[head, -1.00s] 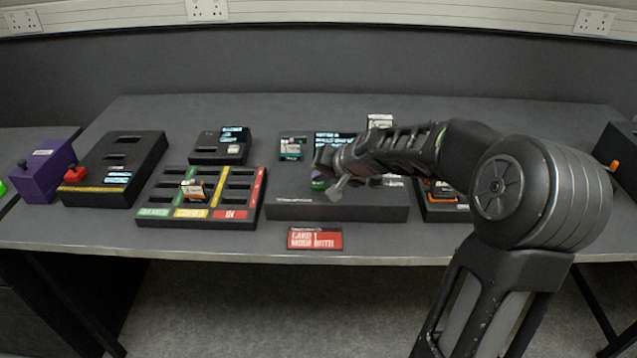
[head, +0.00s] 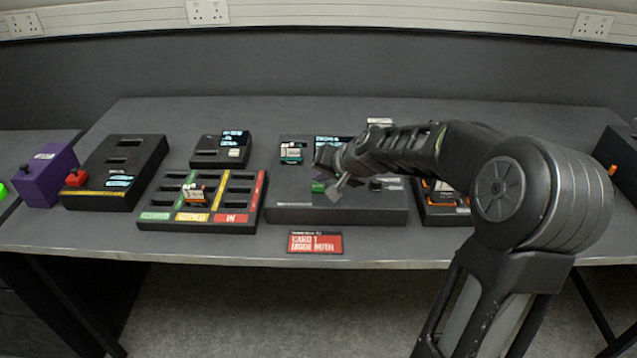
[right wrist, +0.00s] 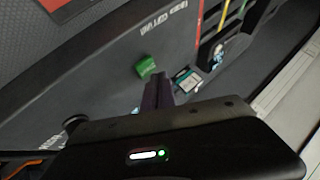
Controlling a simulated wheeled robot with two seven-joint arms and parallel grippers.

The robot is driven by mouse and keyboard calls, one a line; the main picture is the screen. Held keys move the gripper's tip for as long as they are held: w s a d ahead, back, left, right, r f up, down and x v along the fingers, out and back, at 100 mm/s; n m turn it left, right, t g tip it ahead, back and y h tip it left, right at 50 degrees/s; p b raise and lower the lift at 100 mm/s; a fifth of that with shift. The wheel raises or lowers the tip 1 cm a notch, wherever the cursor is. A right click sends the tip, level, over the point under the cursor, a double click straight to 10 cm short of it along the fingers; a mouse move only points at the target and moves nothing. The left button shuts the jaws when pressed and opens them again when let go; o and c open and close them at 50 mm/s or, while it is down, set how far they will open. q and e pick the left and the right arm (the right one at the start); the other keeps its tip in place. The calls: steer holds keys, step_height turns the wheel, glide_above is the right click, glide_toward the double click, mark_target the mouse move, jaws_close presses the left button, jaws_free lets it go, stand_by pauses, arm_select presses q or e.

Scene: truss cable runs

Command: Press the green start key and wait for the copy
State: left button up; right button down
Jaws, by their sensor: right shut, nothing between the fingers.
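The green start key (head: 318,187) is on the left part of the dark copier box (head: 335,212) in the middle of the table. In the right wrist view the green key (right wrist: 146,66) shows whole, just beyond my fingers. My right gripper (head: 338,187) is shut and empty, beside the key to its right. In the right wrist view a gap shows between the fingertips (right wrist: 156,90) and the key; contact cannot be told. A card with a teal edge (head: 291,152) sits at the copier's back left. The copier's screen (head: 332,142) is lit but partly hidden. My left gripper is out of view.
A dark knob (head: 375,185) stands on the copier right of the key. A card tray (head: 160,208) with coloured labels lies to the left, holding a card (head: 193,193). A red sign (head: 315,242) lies at the front edge. A purple box (head: 47,175) stands far left.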

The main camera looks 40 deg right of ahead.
mark_target(321, 189)
steer(key=shift+r, duration=0.2)
step_height(321, 189, up, 5)
steer(key=p, duration=0.4)
steer(key=shift+f, duration=0.1)
stand_by(0.9)
